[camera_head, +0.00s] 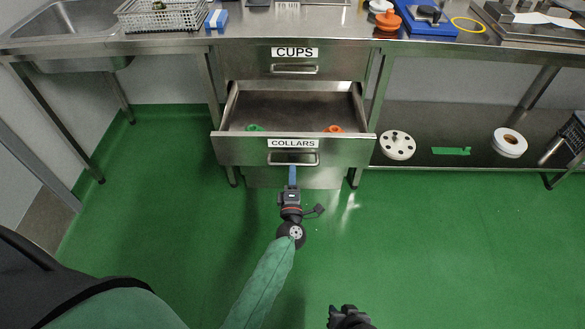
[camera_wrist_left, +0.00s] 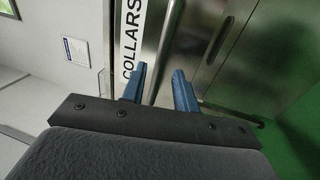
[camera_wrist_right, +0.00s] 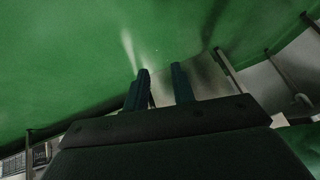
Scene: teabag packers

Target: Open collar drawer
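The collar drawer (camera_head: 232,150), labelled COLLARS, is pulled out from the steel cabinet under the counter. A green collar (camera_head: 254,128) and an orange collar (camera_head: 333,129) lie inside. Its bar handle (camera_head: 293,164) is on the front. My left gripper (camera_head: 292,176) is at the handle. In the left wrist view, my left gripper's blue fingers (camera_wrist_left: 160,85) are apart, with the handle bar (camera_wrist_left: 164,50) showing between them; whether they touch it I cannot tell. My right gripper (camera_wrist_right: 161,84) has its fingers apart and empty over the green floor.
The closed CUPS drawer (camera_head: 260,67) is above. The counter holds a wire basket (camera_head: 165,18) and a blue tray (camera_head: 425,28). A lower shelf on the right carries a white disc (camera_head: 397,146) and a white roll (camera_head: 509,142). The green floor before the cabinet is clear.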

